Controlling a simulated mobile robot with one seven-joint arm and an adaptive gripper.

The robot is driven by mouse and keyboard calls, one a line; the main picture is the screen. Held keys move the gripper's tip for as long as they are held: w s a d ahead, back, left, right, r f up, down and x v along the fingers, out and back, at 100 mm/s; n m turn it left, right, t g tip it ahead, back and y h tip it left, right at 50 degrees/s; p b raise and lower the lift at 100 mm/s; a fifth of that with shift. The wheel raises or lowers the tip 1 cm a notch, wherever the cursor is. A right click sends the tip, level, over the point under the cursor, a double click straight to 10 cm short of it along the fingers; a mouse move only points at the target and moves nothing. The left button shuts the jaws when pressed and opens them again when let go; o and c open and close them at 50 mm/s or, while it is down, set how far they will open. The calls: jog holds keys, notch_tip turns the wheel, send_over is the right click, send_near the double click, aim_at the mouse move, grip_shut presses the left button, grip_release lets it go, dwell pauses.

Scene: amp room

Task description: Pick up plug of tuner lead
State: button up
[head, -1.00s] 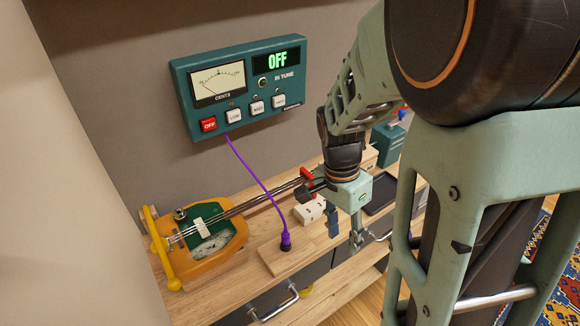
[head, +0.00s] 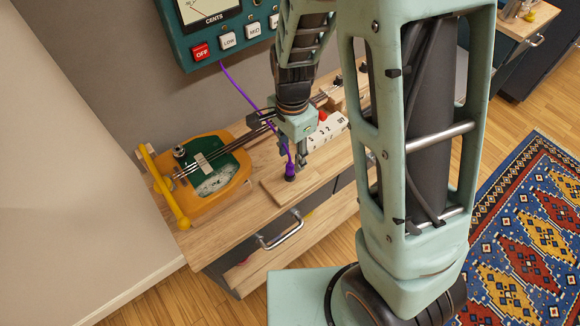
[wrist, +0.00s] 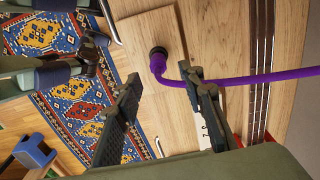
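The purple plug (head: 289,171) of the tuner lead stands upright in a dark round socket on a small wooden block (head: 271,188). Its purple lead (head: 240,90) runs up to the teal tuner box (head: 228,37) on the wall. My gripper (head: 301,157) points down right beside the plug. In the wrist view my gripper (wrist: 163,95) is open, with its two fingers apart. The plug (wrist: 158,64) shows just beyond the fingertips, roughly between them, and the lead passes close by the right finger. I cannot tell whether they touch.
A yellow and green stringed instrument (head: 205,165) lies left on the wooden bench, its neck running behind my gripper. A white numbered block (head: 325,132) stands close to the right of my gripper. A drawer handle (head: 280,232) juts from the bench front.

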aim_at(290, 163)
jog(key=f, duration=0.5)
jog(key=shift+s+a, duration=0.2)
jog(key=shift+a, duration=0.05)
jog(key=shift+r, duration=0.1)
grip_shut()
